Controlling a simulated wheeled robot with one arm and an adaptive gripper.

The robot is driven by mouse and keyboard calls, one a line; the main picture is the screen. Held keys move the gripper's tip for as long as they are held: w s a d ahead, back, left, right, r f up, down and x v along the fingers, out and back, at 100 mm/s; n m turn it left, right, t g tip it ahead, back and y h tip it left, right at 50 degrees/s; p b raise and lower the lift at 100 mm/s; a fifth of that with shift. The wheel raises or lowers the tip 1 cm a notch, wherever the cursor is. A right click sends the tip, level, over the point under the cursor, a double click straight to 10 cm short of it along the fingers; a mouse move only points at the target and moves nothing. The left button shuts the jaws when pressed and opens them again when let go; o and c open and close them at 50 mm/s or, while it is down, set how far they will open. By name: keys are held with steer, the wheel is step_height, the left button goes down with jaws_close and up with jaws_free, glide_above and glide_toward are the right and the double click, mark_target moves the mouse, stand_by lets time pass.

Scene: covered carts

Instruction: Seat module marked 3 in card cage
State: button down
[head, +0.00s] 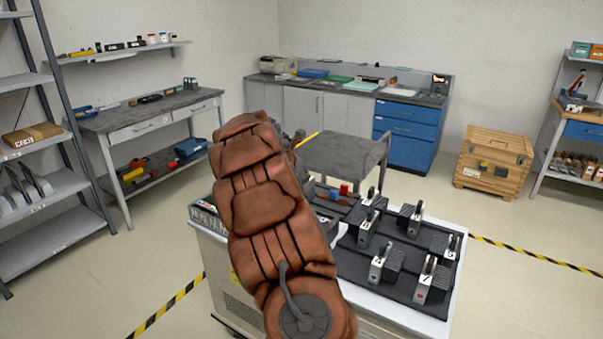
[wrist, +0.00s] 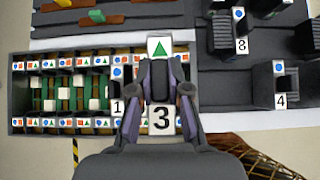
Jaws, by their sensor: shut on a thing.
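In the wrist view my gripper (wrist: 160,95) is shut on the module marked 3 (wrist: 161,119), a narrow white-faced module with a green triangle at its upper end. It is over the right part of the card cage (wrist: 14,95). The cage has rows of coloured symbols along its upper and lower rails. I cannot tell whether the module is above a slot or partly in it. A module marked 1 (wrist: 117,107) shows just left of my gripper. In the head view my arm hides the gripper and the held module; the cage's left end (head: 203,216) shows.
Several other modules stand on the dark tray (head: 345,270) right of the cage, among them the modules marked 8 (wrist: 240,45) and 4 (wrist: 281,101). Coloured parts lie beyond the cage. A grey cart (head: 345,150) stands behind. The floor around is mostly clear.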

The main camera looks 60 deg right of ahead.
step_height(320, 180, down, 14)
steer(key=b, duration=0.4)
steer(key=shift+f+b, duration=0.25)
steer(key=shift+b, duration=0.15)
stand_by(1.3)
steer(key=shift+f, duration=0.15)
stand_by(0.6)
steer(key=c, duration=1.1)
jaws_free()
steer(key=shift+o, duration=0.2)
steer(key=v, duration=1.2)
